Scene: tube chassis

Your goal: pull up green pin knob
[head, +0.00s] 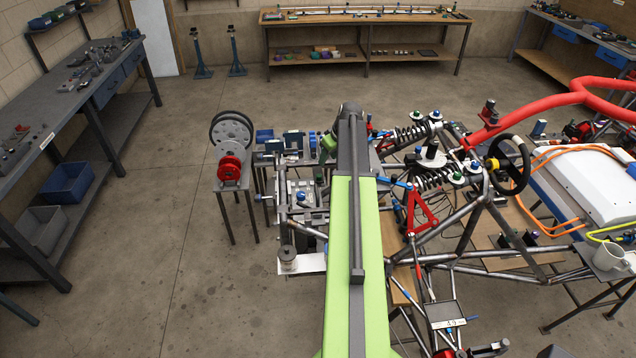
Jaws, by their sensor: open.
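I cannot tell for sure which part is the green pin knob. My green and grey arm reaches straight forward over the left end of the tube chassis (465,225). My gripper is not visible; the arm hides what lies under and behind its far end.
A steering wheel (509,165) and a thick red tube (540,108) are to the right. A workbench (85,90) lines the left wall. The concrete floor (165,230) between is clear.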

